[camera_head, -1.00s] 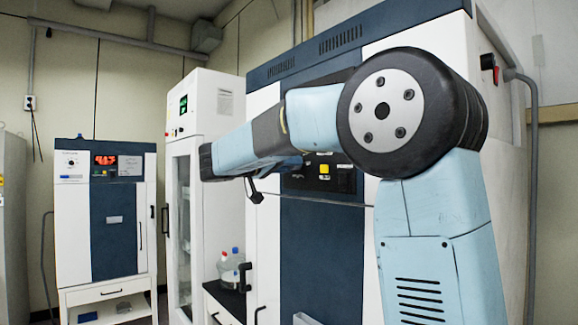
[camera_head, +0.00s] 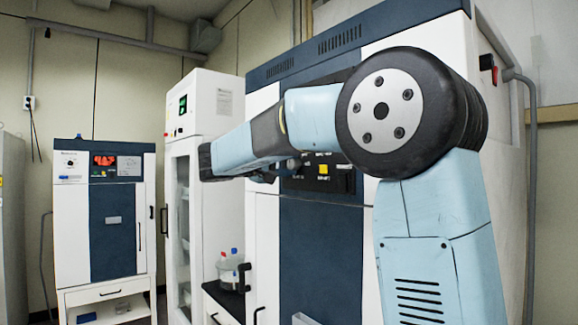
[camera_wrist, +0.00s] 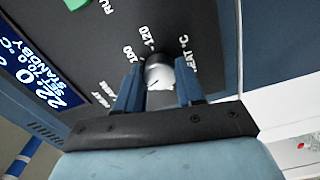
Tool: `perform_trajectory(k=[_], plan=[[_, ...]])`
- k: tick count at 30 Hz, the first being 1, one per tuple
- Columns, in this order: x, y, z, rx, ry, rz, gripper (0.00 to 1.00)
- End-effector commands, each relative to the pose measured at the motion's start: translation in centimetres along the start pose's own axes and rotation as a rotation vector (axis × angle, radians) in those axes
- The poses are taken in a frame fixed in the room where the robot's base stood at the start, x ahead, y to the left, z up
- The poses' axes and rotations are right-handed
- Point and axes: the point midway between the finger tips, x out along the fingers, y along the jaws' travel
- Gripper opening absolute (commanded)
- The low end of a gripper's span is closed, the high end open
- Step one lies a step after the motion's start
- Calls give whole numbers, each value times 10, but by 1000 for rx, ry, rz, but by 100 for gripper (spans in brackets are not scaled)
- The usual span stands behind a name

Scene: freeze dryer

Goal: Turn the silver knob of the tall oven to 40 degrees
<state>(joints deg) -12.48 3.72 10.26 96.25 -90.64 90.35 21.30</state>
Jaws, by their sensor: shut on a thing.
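The silver knob (camera_wrist: 158,72) sits on a dark panel in the wrist view, with white numerals including 100 and 120 and the word HEAT around it. My gripper (camera_wrist: 161,80) is shut on the knob, with one blue finger on each side. A short dark mark shows on the knob's face, but I cannot read what setting it points to. In the head view, the tall oven (camera_head: 320,240) stands at centre right with a dark blue front.
A lit blue display (camera_wrist: 35,60) on the panel shows STANDBY. A white glass-doored cabinet (camera_head: 200,130) stands left of the tall oven, and a smaller oven (camera_head: 110,230) farther left.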

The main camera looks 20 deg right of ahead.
Motion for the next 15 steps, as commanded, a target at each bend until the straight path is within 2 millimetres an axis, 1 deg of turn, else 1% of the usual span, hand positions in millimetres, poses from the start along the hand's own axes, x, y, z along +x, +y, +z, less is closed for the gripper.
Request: perform_trajectory(k=[1, 15], plan=[[-2, -2, -2, -47, 8, -3, 7], [-3, -2, -3, -494, 9, -2, 7]])
